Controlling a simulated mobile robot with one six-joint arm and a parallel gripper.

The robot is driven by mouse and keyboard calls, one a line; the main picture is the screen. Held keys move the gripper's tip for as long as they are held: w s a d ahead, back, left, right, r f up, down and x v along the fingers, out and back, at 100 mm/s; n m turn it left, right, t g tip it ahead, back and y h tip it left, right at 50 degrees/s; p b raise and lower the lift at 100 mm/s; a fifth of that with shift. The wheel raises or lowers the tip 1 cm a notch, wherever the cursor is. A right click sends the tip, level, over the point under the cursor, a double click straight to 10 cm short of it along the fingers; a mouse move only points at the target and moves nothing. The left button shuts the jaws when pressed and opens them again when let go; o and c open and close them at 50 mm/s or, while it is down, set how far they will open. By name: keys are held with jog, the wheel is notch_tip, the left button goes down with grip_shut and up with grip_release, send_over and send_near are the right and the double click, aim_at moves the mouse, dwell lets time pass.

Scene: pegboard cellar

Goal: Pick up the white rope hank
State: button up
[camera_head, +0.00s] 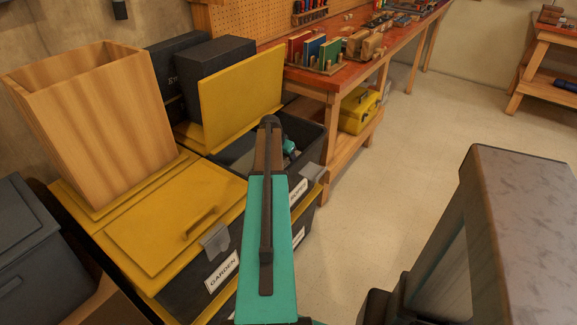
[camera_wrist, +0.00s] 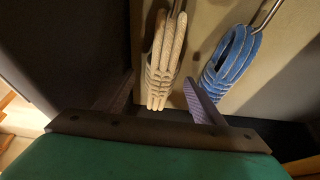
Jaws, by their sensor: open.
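The white rope hank (camera_wrist: 165,62) hangs from a metal hook in the wrist view. It is cream-coloured, with long loops bound by wraps in its lower half. My gripper (camera_wrist: 158,88) is open, with one finger to the left of the hank and one to the right. There is a gap on each side; how far the hank reaches in depth between the fingers is hard to tell. In the head view my arm reaches over the open dark bin (camera_head: 312,168), and the hank cannot be made out there.
A blue rope hank (camera_wrist: 230,58) hangs on another hook close to the right finger. A pale board (camera_wrist: 205,25) lies behind both hanks. In the head view, a raised yellow lid (camera_head: 243,92), a wooden box (camera_head: 95,130) and a workbench (camera_head: 340,80) surround the bin.

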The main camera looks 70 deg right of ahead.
aim_at(286, 162)
jog(key=shift+x, duration=1.6)
jog(key=shift+d, duration=0.1)
jog(key=c, duration=1.3)
jog(key=shift+r, duration=0.2)
jog(key=shift+r, duration=4.9)
